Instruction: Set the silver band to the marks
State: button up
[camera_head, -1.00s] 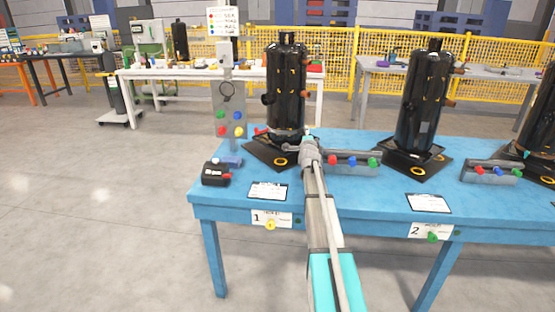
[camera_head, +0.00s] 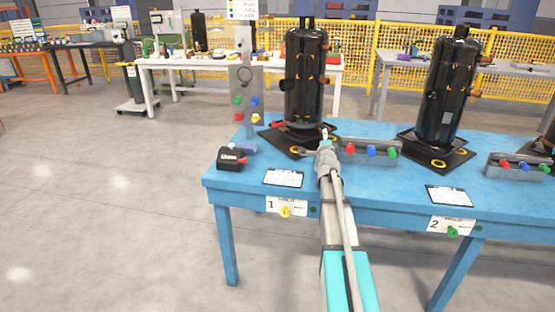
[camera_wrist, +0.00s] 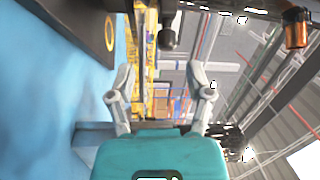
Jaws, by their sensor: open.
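The black compressor (camera_head: 305,85) at station 1 stands upright on a black base plate (camera_head: 277,138), with small orange marks on its side. I cannot clearly make out a silver band on it. My gripper (camera_head: 327,143) is low in front of this compressor, at its base, seen from behind. In the wrist view, my gripper (camera_wrist: 162,78) is open, its two grey fingers apart with nothing between them. The base plate with its yellow ring also shows in the wrist view (camera_wrist: 85,20), beyond the fingers at the upper left. Contact is not visible.
On the blue table (camera_head: 385,187), a button box (camera_head: 370,150) is close right of my gripper. A panel with coloured knobs (camera_head: 243,95) and a black device (camera_head: 231,159) are at left. A second compressor (camera_head: 447,90) stands at right. The front-left tabletop is mostly clear.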

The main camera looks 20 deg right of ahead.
jog(key=v, duration=0.7)
jog(key=shift+s+a+r, duration=0.1)
jog(key=shift+s+a, duration=0.05)
jog(key=a+n+y+p, duration=0.1)
jog(key=a+n+p, duration=0.1)
jog(key=a, duration=0.1)
jog(key=a+r+n+g+y+p, duration=0.1)
jog(key=a+y+p, duration=0.1)
jog(key=a, duration=0.1)
jog(key=a+n+y+p, duration=0.2)
jog(key=a, duration=0.2)
jog(key=shift+w+a+r+n+g, duration=0.1)
jog(key=shift+w+r+n+g, duration=0.1)
jog(key=shift+w+n+g, duration=0.15)
jog(key=shift+s+a+r+n+g+y+p, duration=0.1)
jog(key=shift+s+a+n+g+y+p, duration=0.45)
jog(key=shift+a+n+p, duration=0.85)
jog(key=shift+s+a+r+n+g+y+p, duration=0.25)
jog(key=shift+s+a+g+y+p, duration=0.6)
jog(key=shift+a, duration=1.2)
jog(key=shift+s+a+n+g+y+p, duration=0.3)
jog(key=shift+a+n+p, duration=0.6)
jog(key=shift+a+p, duration=0.7)
jog(key=shift+w+a+b, duration=0.1)
jog(key=shift+b, duration=0.2)
